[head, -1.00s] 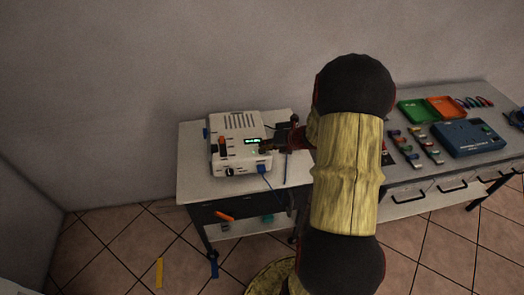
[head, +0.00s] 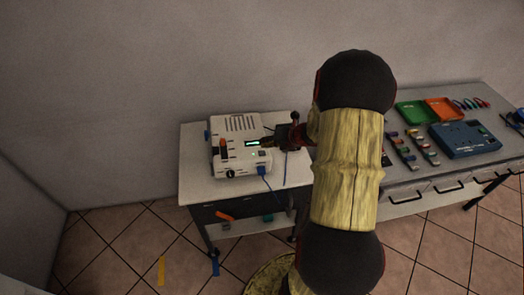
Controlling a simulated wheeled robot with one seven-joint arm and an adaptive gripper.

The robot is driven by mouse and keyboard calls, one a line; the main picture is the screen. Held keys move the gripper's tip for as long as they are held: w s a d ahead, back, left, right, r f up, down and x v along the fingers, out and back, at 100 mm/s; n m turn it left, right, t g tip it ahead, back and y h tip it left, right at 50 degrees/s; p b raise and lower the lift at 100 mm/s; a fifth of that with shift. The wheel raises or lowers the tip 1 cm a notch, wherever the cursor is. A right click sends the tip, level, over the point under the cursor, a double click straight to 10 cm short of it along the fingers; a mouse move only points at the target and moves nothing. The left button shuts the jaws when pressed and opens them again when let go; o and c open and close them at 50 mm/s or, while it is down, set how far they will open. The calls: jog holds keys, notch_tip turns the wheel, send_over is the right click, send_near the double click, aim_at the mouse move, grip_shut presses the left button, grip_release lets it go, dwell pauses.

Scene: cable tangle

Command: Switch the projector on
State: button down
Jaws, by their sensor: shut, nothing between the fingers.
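The projector is a white box (head: 236,160) with a slotted top, standing on the left table. Its top face has a small lit display (head: 252,143), an orange and black part (head: 223,146) at the left, and a small green light near the right front. A dark knob (head: 230,174) is on the front, and a blue cable (head: 263,170) plugs in at the front right. My gripper (head: 265,140) is shut and empty at the projector's right edge, beside the display. I cannot tell whether its tips touch the projector. My arm hides the space right of it.
The right table holds a blue device (head: 465,139), a green tray (head: 412,113), an orange tray (head: 444,108) and several small coloured parts. The left table's front left corner is clear. Yellow (head: 161,270) and blue (head: 215,266) strips lie on the floor.

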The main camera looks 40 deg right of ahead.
aim_at(265, 152)
notch_tip(265, 152, up, 3)
jog(key=p, duration=0.2)
jog(key=shift+s+d+r+p, duration=0.1)
jog(key=shift+r+p, duration=0.1)
jog(key=shift+p, duration=0.1)
dwell(0.7)
